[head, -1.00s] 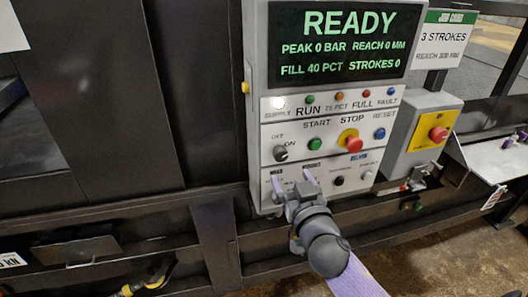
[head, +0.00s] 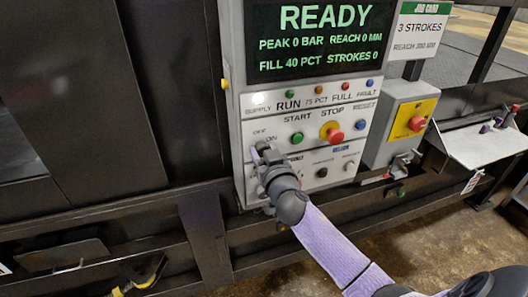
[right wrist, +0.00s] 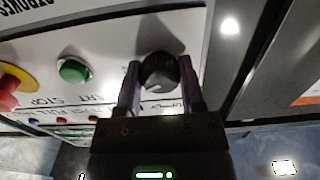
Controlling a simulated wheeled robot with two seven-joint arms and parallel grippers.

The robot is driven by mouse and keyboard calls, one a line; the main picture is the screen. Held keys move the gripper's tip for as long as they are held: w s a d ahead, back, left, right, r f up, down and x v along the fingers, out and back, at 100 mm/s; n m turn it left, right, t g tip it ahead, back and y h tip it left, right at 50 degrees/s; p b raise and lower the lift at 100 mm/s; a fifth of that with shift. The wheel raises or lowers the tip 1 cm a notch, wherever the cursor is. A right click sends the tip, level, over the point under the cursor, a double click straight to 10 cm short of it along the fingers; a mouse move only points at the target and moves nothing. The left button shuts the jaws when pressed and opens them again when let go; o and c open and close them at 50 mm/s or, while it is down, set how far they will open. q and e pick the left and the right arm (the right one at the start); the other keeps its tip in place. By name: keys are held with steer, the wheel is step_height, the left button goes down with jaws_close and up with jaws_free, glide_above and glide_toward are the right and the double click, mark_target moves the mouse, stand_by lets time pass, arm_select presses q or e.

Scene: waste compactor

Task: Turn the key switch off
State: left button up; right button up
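The key switch (right wrist: 160,72) is a round dark knob on the panel, with a small pale mark on its face in the right wrist view. In the head view it is mostly hidden behind my right gripper (head: 262,154), below the OFF and ON labels. In the right wrist view, the two purple fingers of my right gripper (right wrist: 160,85) stand on either side of the knob, open, with narrow gaps showing beside it. Which label the knob points to cannot be told. My left gripper is not in view.
The green START button (head: 297,138) and red STOP button (head: 333,134) are just right of the switch. The display (head: 318,38) above reads READY.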

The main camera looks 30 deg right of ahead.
jaws_close()
steer(key=n, duration=0.6)
steer(key=n+p, duration=0.1)
steer(key=n, duration=0.4)
steer(key=shift+n, duration=0.4)
stand_by(0.4)
steer(key=o, duration=0.8)
jaws_free()
steer(key=shift+o, duration=0.2)
